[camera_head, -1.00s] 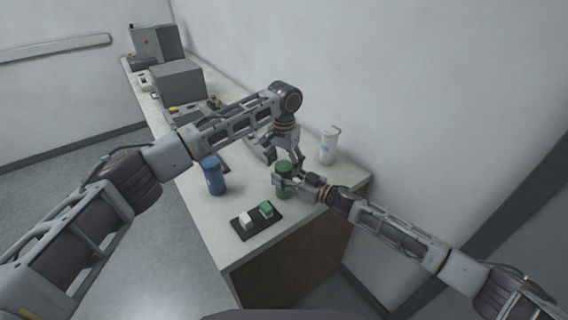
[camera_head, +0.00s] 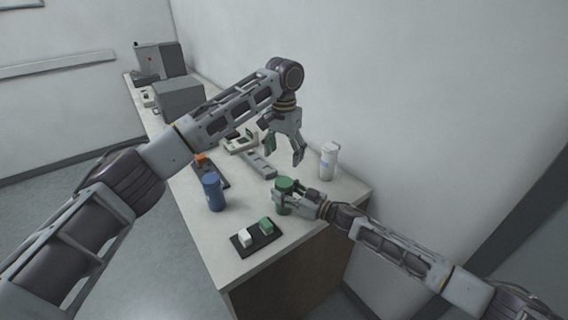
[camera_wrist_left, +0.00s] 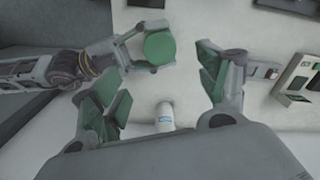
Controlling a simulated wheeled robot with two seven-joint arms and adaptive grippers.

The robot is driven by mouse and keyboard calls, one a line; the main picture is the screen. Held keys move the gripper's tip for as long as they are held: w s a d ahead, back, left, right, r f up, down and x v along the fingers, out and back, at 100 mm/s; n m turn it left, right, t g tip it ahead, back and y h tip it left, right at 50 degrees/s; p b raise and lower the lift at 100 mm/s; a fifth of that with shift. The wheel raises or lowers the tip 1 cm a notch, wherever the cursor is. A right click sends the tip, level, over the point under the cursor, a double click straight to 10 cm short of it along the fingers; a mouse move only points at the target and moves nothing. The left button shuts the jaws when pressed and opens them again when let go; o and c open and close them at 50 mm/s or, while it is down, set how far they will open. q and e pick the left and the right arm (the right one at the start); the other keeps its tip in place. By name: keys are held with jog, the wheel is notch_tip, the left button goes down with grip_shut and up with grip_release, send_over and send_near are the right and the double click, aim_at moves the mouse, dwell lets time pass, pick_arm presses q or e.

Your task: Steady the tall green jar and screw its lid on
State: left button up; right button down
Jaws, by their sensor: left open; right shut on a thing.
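The green jar (camera_head: 283,196) stands upright near the front right of the bench. Its round green lid (camera_wrist_left: 159,47) covers the top in the left wrist view; how tightly it sits cannot be told. My right gripper (camera_head: 304,203) is shut around the jar's side; the left wrist view also shows its fingers (camera_wrist_left: 138,50) curving around the jar. My left gripper (camera_head: 284,154) is open and empty, above and behind the jar, apart from the lid. Its spread fingers (camera_wrist_left: 160,85) show in the left wrist view. Part of the jar's body is hidden by my right gripper.
A blue jar (camera_head: 212,193) stands to the left, a white jar (camera_head: 329,160) behind right. A black tray (camera_head: 241,252) with white and green blocks lies in front. Grey boxes and devices (camera_head: 178,99) stand farther back. The bench's right edge is close.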

dwell(0.4)
jog(key=c, duration=0.5)
grip_release()
jog(key=shift+d, duration=0.1)
jog(key=shift+v, duration=5.9)
jog(key=shift+s+d, duration=0.1)
